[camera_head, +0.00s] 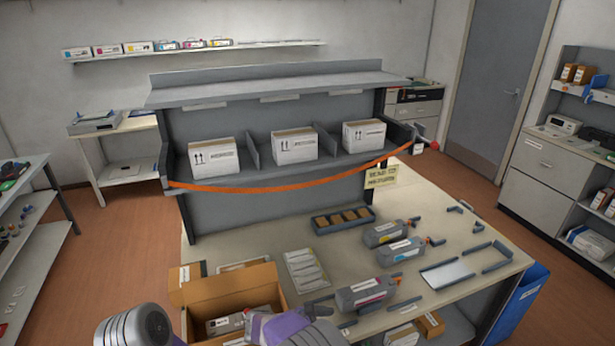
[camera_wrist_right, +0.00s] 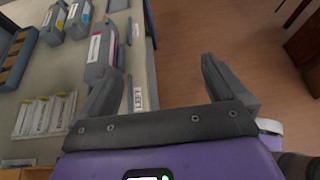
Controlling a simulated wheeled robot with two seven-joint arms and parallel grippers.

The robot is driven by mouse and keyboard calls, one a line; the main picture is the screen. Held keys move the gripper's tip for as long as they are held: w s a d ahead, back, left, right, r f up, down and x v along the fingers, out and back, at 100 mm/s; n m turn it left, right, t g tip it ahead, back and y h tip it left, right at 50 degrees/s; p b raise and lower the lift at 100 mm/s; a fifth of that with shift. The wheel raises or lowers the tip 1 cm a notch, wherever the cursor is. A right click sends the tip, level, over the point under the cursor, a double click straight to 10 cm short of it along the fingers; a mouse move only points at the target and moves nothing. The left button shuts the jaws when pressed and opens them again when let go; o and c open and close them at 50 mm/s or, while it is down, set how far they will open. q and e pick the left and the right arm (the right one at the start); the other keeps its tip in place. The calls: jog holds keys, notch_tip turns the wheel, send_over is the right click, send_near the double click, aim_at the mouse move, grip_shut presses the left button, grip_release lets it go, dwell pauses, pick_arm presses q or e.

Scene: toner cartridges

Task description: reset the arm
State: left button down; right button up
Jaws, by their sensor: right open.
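My right gripper (camera_wrist_right: 160,88) is open in the right wrist view. Its two grey fingers are wide apart with nothing between them, and bare floor shows beyond. The left finger overlaps the table edge in the picture, near a grey toner cartridge with a magenta stripe (camera_wrist_right: 101,48); I cannot tell whether they touch. In the head view, grey and purple arm parts of mine (camera_head: 150,328) show at the bottom edge. My left gripper is not seen.
The table (camera_head: 265,243) holds the magenta-striped cartridge (camera_head: 365,294), two more cartridges (camera_head: 384,234) (camera_head: 400,251), a dark tray (camera_head: 342,220) and grey brackets. An open cardboard box (camera_head: 190,292) with contents stands at the front left. An orange strap (camera_head: 285,188) crosses the shelf's front.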

jog(key=d+f+m+g+y+b, duration=0.1)
jog(key=d+f+g+y, duration=0.15)
jog(key=f, duration=0.75)
pick_arm(q)
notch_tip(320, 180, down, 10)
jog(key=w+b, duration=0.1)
jog(key=b, duration=0.7)
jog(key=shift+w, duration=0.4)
pick_arm(e)
jog(key=s+f+m+y, duration=1.4)
jog(key=s+f+m, duration=0.5)
jog(key=s+m, duration=0.3)
jog(key=shift+d+m+g, duration=0.4)
jog(key=shift+m+g, duration=0.05)
jog(key=shift+m, duration=0.35)
jog(key=shift+f, duration=0.1)
